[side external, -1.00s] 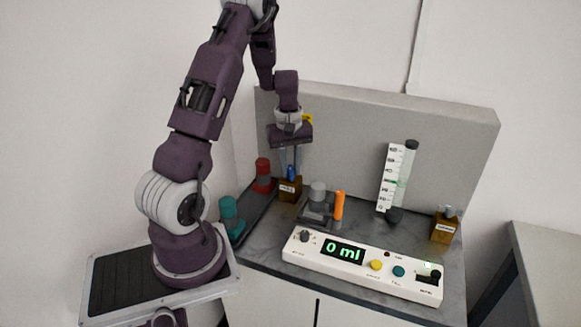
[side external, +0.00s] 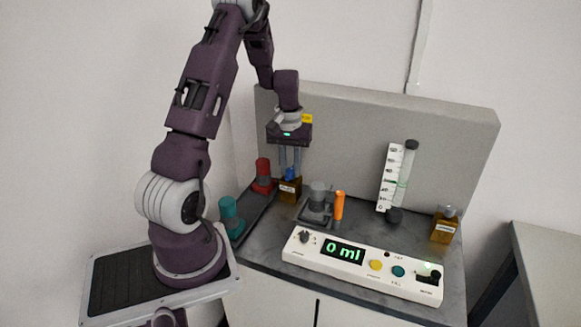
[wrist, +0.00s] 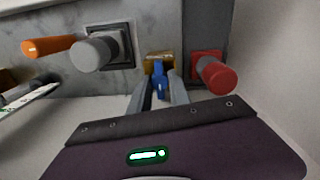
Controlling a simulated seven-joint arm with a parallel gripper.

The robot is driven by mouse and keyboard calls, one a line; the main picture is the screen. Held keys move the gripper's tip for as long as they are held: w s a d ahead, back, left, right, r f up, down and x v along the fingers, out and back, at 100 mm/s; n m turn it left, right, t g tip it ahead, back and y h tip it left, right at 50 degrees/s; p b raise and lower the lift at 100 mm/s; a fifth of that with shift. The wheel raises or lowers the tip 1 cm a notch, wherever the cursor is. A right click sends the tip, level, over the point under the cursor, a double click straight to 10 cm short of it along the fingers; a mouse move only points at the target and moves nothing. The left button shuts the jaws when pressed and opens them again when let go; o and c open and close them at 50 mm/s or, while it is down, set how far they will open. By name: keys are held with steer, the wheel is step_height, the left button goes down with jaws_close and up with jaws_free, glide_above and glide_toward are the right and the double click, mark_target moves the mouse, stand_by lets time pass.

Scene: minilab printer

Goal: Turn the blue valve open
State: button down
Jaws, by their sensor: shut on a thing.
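The blue valve (side external: 290,174) sits on top of a small amber-brown block (side external: 289,190) with a white label, at the back left of the bench. My gripper (side external: 290,172) points down over it, with its fingers on either side of the valve. In the wrist view the blue valve (wrist: 158,76) lies between the two finger ends (wrist: 158,88), and the gripper is shut on it. The fingers partly hide the valve in the side view, so its exact angle is hard to tell.
A red-topped post (side external: 263,172) stands left of the block, a teal one (side external: 230,215) nearer. A grey knob (side external: 318,192) and orange cylinder (side external: 339,206) stand right. A white panel (side external: 360,265) reads 0 ml. A graduated tube (side external: 402,180) and another amber block (side external: 444,228) are farther right.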

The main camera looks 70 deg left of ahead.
mark_target(290, 170)
stand_by(0.3)
steer(key=c, duration=1.2)
jaws_free()
step_height(290, 170, up, 7)
steer(key=shift+s+r, duration=0.1)
steer(key=d+r+m+t, duration=0.1)
steer(key=d+r+m, duration=0.2)
steer(key=d+r, duration=0.65)
steer(key=s+d+r+m+t, duration=0.2)
steer(key=s+d+m, duration=0.1)
steer(key=s+d, duration=0.4)
steer(key=s+d+r+m+t, duration=0.2)
steer(key=s+d+m, duration=0.2)
steer(key=d, duration=0.9)
steer(key=s, duration=0.3)
steer(key=shift+s+m, duration=0.3)
